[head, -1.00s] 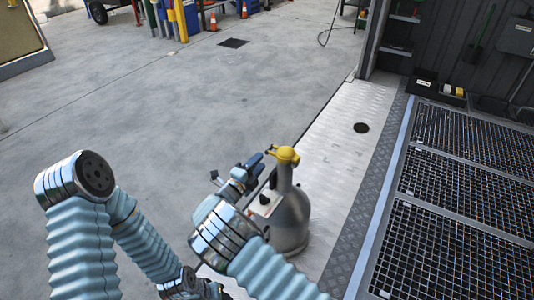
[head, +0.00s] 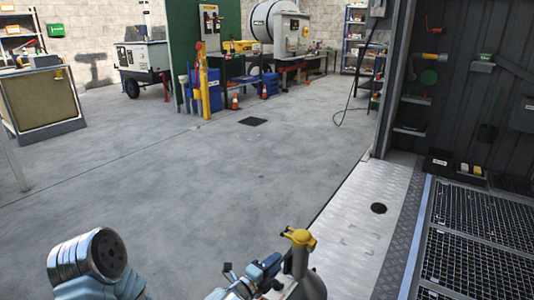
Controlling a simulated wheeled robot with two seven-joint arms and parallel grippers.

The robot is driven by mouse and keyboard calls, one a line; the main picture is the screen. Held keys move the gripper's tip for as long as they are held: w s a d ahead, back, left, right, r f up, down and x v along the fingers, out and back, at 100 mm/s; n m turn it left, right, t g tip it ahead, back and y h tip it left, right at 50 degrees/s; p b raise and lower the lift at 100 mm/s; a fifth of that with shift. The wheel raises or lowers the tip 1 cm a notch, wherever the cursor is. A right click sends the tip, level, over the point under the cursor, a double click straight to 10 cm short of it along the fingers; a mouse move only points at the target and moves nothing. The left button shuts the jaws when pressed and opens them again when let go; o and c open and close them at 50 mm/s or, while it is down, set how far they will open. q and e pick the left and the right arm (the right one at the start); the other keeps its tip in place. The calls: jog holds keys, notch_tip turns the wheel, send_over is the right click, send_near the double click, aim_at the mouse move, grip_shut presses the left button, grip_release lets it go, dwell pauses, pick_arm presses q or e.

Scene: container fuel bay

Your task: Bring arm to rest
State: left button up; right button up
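My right gripper (head: 262,272) shows at the bottom middle, cut off below by the frame edge. Its blue fingers are beside the neck of a grey metal can with a yellow top (head: 299,237). The can stands upright and its lower body is out of frame. I cannot tell whether the fingers touch it, or whether they are open or shut. Of my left arm only a silver and blue joint shows at the bottom left. My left gripper is out of view.
A metal plate strip (head: 362,215) and floor grating (head: 485,223) lie to the right. A tan-panelled box (head: 40,100) stands at the left. Orange cones, a yellow post and benches are at the back. The middle floor is clear.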

jog(key=s+d+f+m+g+y, duration=0.2)
jog(key=s+d+f+m+g, duration=0.45)
jog(key=s+f, duration=0.2)
jog(key=s+d+f+m+g+y, duration=0.2)
jog(key=s+d+f+m+g, duration=0.5)
jog(key=f, duration=0.3)
jog(key=s+a+f+m+g+y, duration=0.1)
jog(key=s+a+f+m+y, duration=0.15)
jog(key=s+m, duration=0.4)
jog(key=s+a+f+m+g+y, duration=0.1)
jog(key=s+m+y, duration=0.3)
jog(key=s+m, duration=0.3)
jog(key=s+r+m+t+y, duration=0.1)
jog(key=m, duration=0.6)
jog(key=r+m+t+y, duration=0.1)
jog(key=r+m+y, duration=0.1)
jog(key=m, duration=0.5)
jog(key=s+r+m+t+y, duration=0.1)
jog(key=m, duration=0.6)
jog(key=shift+s+a+r+y, duration=0.2)
jog(key=shift+s+r+y, duration=0.1)
jog(key=shift+r+y, duration=0.1)
